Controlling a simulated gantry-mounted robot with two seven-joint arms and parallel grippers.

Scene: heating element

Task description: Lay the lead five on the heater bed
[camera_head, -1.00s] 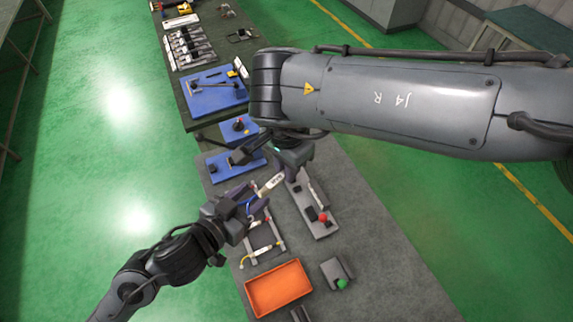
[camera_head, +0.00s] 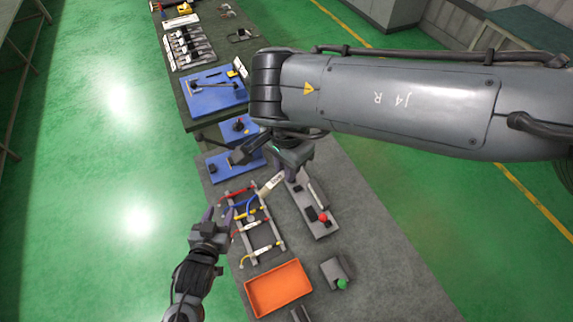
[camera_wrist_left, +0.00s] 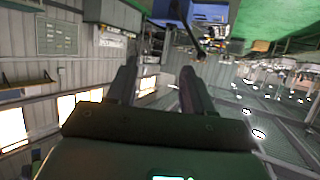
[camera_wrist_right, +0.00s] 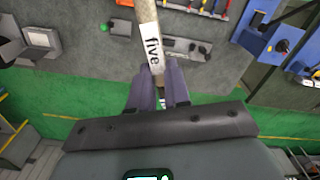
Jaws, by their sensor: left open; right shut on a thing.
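My right gripper (camera_head: 287,172) is shut on lead five (camera_head: 270,184), whose white label reads "five" in the right wrist view (camera_wrist_right: 150,45). The label slants down-left from the fingers toward a frame (camera_head: 278,237) with several coloured leads. A blue curved piece (camera_head: 246,207) lies near the label's lower end; I cannot tell if it is part of lead five. My left gripper (camera_head: 218,215) is open and empty at the frame's left side. The left wrist view shows its parted fingers (camera_wrist_left: 160,82). I cannot tell for sure which fixture is the heater bed.
A grey fixture with a red knob (camera_head: 323,217) stands right of the frame. An orange tray (camera_head: 277,288) and a block with a green knob (camera_head: 340,278) are nearer. Blue fixtures (camera_head: 223,168) stand beyond. The table's right part is clear.

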